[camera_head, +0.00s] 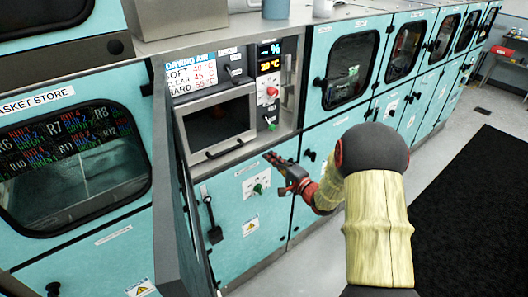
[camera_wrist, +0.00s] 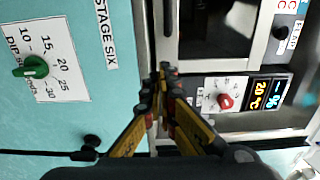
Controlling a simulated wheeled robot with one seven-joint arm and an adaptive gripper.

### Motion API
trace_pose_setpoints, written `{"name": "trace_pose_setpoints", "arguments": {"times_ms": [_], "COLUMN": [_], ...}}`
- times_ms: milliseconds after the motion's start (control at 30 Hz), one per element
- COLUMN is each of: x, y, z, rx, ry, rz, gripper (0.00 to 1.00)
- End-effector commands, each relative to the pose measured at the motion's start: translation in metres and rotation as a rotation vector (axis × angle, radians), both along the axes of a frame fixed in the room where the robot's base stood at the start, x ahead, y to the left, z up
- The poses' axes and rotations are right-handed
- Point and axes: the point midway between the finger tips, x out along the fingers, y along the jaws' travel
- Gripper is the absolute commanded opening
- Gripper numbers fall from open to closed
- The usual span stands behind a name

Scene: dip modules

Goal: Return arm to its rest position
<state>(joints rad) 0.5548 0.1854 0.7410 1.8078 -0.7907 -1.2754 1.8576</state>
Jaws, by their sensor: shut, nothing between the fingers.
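My gripper (camera_head: 284,168) is at the end of my arm, in front of the teal cabinet row in the head view. It is near the lower part of the control bay, below the drying oven door (camera_head: 215,124). In the wrist view my gripper (camera_wrist: 160,75) shows its yellow and black fingers closed together at the tips, with nothing between them. A dial plate with a green knob (camera_wrist: 30,67) and the label "STAGE SIX" (camera_wrist: 106,35) are to the left of the fingers. A red knob (camera_wrist: 225,101) and a lit display (camera_wrist: 268,94) are to the right.
A grey open panel (camera_head: 178,190) stands out from the cabinets to the left of my arm. The basket store window (camera_head: 75,160) is at far left. More teal cabinets (camera_head: 345,75) run back to the right. Open floor and a black mat (camera_head: 475,200) lie at right.

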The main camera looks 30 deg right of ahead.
Motion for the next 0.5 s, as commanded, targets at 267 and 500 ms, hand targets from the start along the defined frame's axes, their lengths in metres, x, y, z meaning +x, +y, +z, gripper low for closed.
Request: {"name": "trace_pose_setpoints", "arguments": {"times_ms": [267, 500], "x": [-0.016, -0.016], "y": [-0.003, -0.005], "z": [0.0, -0.008], "rx": [-0.001, -0.097], "ry": [-0.001, 0.012], "rz": [0.0, -0.007], "gripper": [0.0, 0.0]}}
